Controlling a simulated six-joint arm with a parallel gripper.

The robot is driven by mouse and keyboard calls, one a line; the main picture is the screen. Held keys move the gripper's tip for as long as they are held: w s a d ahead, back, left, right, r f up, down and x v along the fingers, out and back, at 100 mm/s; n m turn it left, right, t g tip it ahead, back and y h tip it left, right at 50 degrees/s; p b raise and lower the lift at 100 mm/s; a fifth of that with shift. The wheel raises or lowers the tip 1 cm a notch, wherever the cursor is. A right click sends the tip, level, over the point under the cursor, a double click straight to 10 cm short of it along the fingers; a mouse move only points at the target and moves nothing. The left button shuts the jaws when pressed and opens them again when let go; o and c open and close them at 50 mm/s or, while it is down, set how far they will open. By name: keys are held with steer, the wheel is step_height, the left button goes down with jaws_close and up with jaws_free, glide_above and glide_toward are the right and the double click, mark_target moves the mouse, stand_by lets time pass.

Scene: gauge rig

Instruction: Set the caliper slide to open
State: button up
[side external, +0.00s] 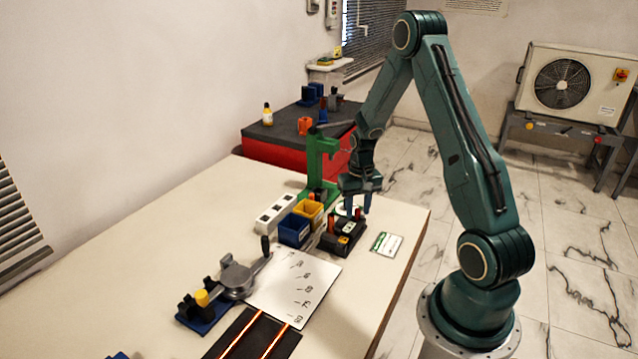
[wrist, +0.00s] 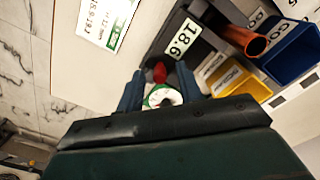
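A black block device (side external: 345,243) on the table, with a display (wrist: 183,38) reading 18.6 in the wrist view, appears to be the caliper. Orange-red upright posts stand on it; one post (wrist: 240,38) shows large in the wrist view. I cannot make out the slide's position. My gripper (side external: 358,209) is just above the device's far side, fingers down. In the wrist view its two blue fingers (wrist: 160,86) are spread apart. A small red knob (wrist: 160,73) and a white-and-green round piece (wrist: 162,96) show between them; contact is not visible.
A blue bin (side external: 293,231), a yellow bin (side external: 309,211) and a white socket strip (side external: 275,213) are left of the device. A green stand (side external: 316,160) rises behind. A white-and-green card (side external: 386,243) lies right. A grey dial with a lever (side external: 237,279) is in front.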

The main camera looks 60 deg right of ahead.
steer(key=shift+f, duration=0.5)
jaws_close()
steer(key=shift+d, duration=1.6)
jaws_free()
